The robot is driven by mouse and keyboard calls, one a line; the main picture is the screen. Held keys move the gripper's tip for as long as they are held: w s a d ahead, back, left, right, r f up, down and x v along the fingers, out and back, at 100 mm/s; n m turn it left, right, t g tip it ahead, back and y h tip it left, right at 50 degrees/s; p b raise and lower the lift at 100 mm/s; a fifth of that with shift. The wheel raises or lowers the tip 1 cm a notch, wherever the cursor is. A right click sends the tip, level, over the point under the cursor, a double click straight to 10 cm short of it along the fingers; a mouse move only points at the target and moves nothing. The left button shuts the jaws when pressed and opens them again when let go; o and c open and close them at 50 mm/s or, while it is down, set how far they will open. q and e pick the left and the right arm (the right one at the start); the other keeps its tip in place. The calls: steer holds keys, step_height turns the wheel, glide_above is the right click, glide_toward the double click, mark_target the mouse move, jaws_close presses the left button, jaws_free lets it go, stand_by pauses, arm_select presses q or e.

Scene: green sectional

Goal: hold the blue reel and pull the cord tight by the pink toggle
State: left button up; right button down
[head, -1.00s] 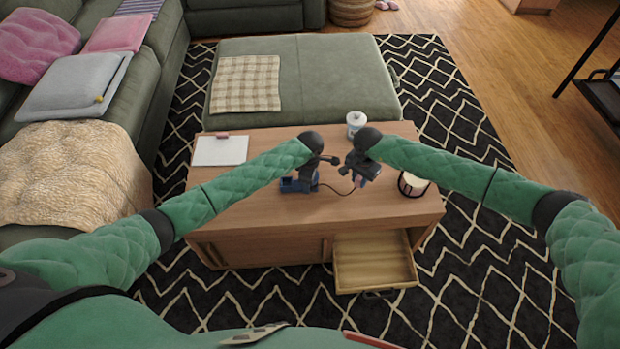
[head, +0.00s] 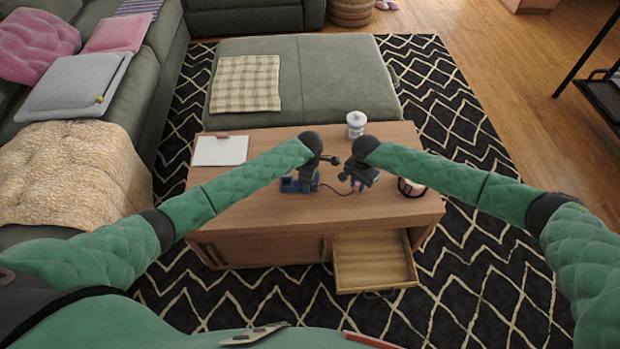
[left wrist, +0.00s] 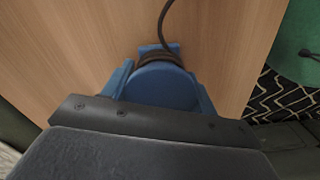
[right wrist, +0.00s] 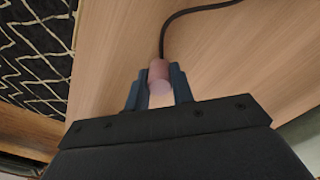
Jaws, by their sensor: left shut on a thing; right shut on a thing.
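The blue reel (head: 290,185) sits on the wooden table, with dark cord wound on it. My left gripper (head: 308,187) is shut on the reel; the left wrist view shows the reel (left wrist: 163,85) between its fingers. My right gripper (head: 357,184) is shut on the pink toggle (right wrist: 159,77), seen between its fingers in the right wrist view. The dark cord (head: 333,190) runs between the two grippers and sags in a curve. In the right wrist view the cord (right wrist: 185,14) bends away from the toggle.
The wooden table (head: 260,215) has an open, empty-looking drawer (head: 372,265) at its front. A white jar (head: 356,124) stands at the back, a dark-rimmed candle-like cup (head: 411,188) at the right, and a white clipboard (head: 220,151) lies at the left. A green ottoman (head: 330,85) is behind.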

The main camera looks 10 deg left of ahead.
steer(key=shift+f, duration=0.45)
steer(key=c, duration=1.1)
jaws_free()
step_height(320, 180, up, 12)
arm_select(q)
steer(key=o, duration=1.1)
step_height(320, 180, up, 12)
